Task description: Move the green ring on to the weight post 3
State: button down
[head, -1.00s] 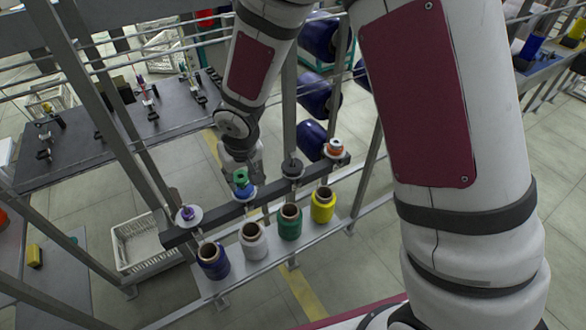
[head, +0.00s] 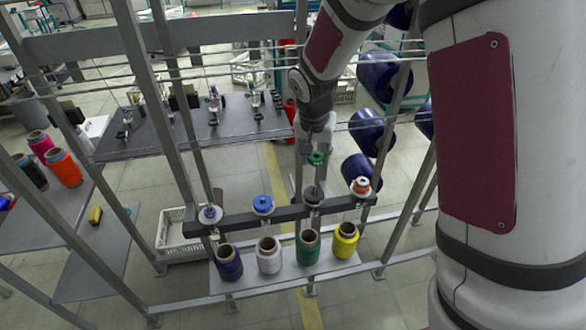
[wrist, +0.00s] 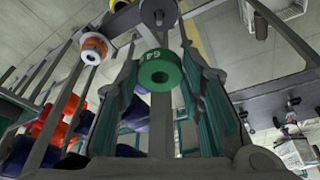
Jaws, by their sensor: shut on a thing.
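My gripper (head: 317,150) is shut on the green ring (head: 316,158) and holds it in the air. In the wrist view the green ring (wrist: 161,71), marked 64, sits between the two fingers of my gripper (wrist: 160,62). In the head view the ring is above the third post from the left, which carries a dark grey disc (head: 313,195). That disc also shows at the top of the wrist view (wrist: 159,12), apart from the ring. The ring's exact alignment with the post is unclear.
On the dark rail (head: 235,218), the neighbouring posts carry a purple ring (head: 210,213), a blue ring (head: 263,204) and an orange ring (head: 361,185). Purple, white, green (head: 308,247) and yellow bobbins stand on the shelf in front. Frame uprights (head: 397,125) and horizontal bars surround the rail.

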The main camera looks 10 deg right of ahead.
jog(key=b, duration=0.2)
send_over(314, 189)
notch_tip(314, 189, down, 7)
jog(key=shift+s+a+r, duration=0.15)
jog(key=shift+s, duration=0.15)
dwell(1.1)
jog(key=shift+f, duration=0.5)
jog(key=shift+f+b, duration=0.3)
jog(key=shift+f, duration=1.9)
jog(key=c, duration=1)
grip_release()
